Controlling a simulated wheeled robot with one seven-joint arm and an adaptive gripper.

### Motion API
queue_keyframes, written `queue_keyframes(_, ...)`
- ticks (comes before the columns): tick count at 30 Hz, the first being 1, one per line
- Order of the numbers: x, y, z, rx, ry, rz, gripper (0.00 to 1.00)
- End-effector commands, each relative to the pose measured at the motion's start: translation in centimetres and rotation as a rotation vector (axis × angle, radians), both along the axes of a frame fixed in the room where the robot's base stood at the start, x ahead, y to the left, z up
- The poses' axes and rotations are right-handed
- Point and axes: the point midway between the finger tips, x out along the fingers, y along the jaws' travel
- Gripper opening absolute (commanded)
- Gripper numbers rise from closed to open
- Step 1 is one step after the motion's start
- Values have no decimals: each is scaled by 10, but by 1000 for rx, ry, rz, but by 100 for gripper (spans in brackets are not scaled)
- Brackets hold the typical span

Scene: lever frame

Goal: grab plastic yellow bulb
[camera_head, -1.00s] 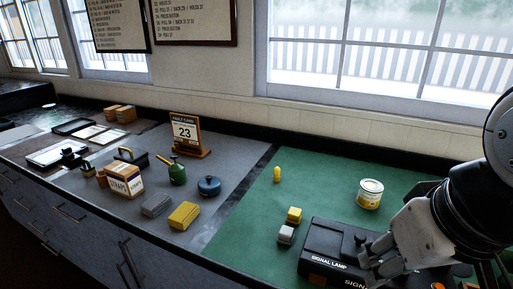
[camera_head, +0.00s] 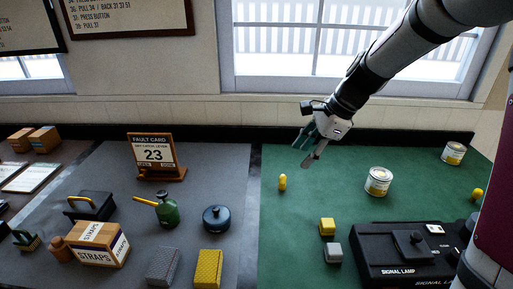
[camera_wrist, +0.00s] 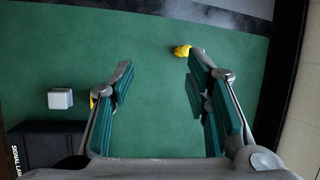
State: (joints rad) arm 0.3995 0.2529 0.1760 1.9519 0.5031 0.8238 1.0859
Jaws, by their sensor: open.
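The small yellow bulb (camera_head: 282,183) stands on the green mat, left of its middle, in the head view. In the wrist view a yellow piece that looks like this bulb (camera_wrist: 181,50) lies just beyond the tip of the right finger, which may cover part of it. My gripper (camera_head: 309,160) is above the mat, up and to the right of the bulb in the head view. In the wrist view my gripper (camera_wrist: 158,70) is open, with only green mat between its teal-padded fingers. It does not touch the bulb as far as I can see.
A yellow block (camera_head: 327,227) and a grey block (camera_head: 332,252) sit in front of the bulb. The black signal lamp box (camera_head: 370,268), a tin (camera_head: 378,181) and another yellow knob-like piece (camera_head: 477,194) are to the right. The mat around the bulb is clear.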

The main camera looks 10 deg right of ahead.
Motion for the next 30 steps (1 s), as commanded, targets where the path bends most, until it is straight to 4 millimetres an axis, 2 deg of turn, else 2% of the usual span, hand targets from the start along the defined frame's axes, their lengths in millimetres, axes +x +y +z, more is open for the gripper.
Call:
queue_keyframes(3, 29, -17, -24, 114, 68, -198, 44)
queue_keyframes(6, 45, -27, -40, 185, 110, -320, 44)
queue_keyframes(12, 61, -36, -57, 255, 149, -440, 44)
queue_keyframes(16, 67, -29, -72, 263, 157, -451, 44)
queue_keyframes(24, 81, -6, -113, 261, 156, -447, 44)
queue_keyframes(30, 86, 2, -128, 260, 153, -447, 44)
